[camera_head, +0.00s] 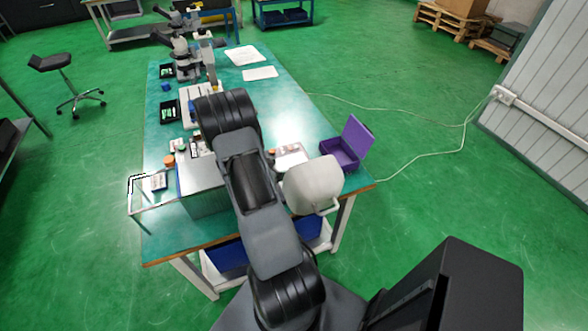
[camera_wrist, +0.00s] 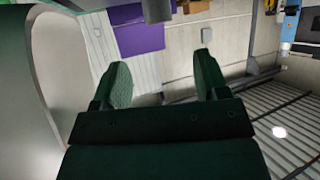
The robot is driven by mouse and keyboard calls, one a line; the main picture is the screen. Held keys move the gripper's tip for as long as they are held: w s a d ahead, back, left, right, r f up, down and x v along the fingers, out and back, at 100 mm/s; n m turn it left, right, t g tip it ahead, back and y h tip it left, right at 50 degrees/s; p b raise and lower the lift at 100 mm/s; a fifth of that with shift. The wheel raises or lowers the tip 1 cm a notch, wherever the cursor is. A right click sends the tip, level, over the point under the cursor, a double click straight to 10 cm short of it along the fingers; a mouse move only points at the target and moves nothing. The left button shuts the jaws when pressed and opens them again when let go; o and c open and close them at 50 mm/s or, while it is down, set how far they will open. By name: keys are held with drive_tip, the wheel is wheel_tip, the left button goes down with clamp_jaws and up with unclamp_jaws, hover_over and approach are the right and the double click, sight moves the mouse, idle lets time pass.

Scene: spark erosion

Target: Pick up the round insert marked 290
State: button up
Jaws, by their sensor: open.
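I cannot pick out a round insert marked 290 in either view; any markings on the small parts are too small to read. My gripper (camera_wrist: 158,72) shows in the wrist view with its two dark green fingers spread apart and nothing between them. Beyond it are wall surfaces and a purple shape (camera_wrist: 138,38), not a worktop. In the head view my arm reaches over the green table, and my gripper cannot be made out there.
On the green table (camera_head: 290,107) are an open purple box (camera_head: 341,153), an orange round item (camera_head: 169,161), black trays (camera_head: 168,112), white sheets (camera_head: 244,55) and a microscope (camera_head: 186,62). A white rounded object (camera_head: 313,183) stands near the front edge. Cables cross the floor at right.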

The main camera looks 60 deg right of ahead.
drive_tip(key=shift+s+d+f, duration=0.2)
drive_tip(key=shift+d+f, duration=0.45)
drive_tip(key=shift+f, duration=0.05)
drive_tip(key=shift+p+x, duration=0.6)
drive_tip(key=shift+x, duration=2.4)
drive_tip(key=shift+r, duration=0.1)
clamp_jaws()
